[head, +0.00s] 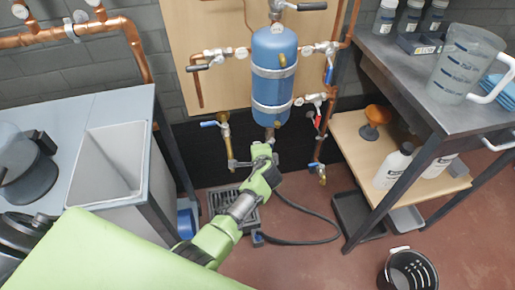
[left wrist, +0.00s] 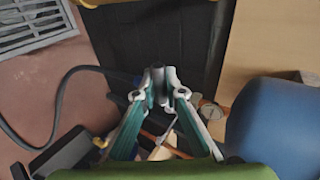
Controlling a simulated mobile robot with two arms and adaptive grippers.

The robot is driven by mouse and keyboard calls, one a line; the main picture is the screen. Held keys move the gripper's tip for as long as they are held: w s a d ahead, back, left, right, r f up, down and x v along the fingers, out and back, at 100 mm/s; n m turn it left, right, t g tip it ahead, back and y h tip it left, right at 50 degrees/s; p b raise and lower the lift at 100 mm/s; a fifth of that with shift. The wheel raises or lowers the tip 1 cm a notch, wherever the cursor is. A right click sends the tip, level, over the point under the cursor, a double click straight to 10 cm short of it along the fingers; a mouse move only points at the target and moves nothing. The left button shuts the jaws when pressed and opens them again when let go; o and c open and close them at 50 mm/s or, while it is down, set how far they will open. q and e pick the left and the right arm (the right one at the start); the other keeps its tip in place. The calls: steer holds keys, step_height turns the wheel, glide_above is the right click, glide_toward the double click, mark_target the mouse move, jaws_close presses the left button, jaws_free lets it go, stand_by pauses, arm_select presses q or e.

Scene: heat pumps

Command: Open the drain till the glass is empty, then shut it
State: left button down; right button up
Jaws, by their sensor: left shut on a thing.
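The blue tank (head: 273,75) hangs upright on a wooden board, with two metal bands around it and a pipe below. It shows at the right of the left wrist view (left wrist: 275,125). My left gripper (head: 270,143) is just below the tank. In the left wrist view its fingertips (left wrist: 160,80) close around a small dark grey part (left wrist: 157,73), which looks like a piece of the drain fitting under the tank; most of it is hidden. I cannot make out a glass or its level. My right gripper is not in view.
A floor grate (head: 217,197) and a black hose (head: 310,240) lie below. Blue-handled valves (head: 213,124) flank the tank. A steel sink (head: 108,165) is at left. A jug (head: 463,65) stands on the right bench, with a black basket (head: 408,272) on the floor.

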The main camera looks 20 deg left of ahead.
arm_select(q)
steer(key=shift+w+r, duration=0.1)
steer(key=c, duration=2.1)
jaws_free()
steer(key=v, duration=1.2)
steer(key=shift+d, duration=0.1)
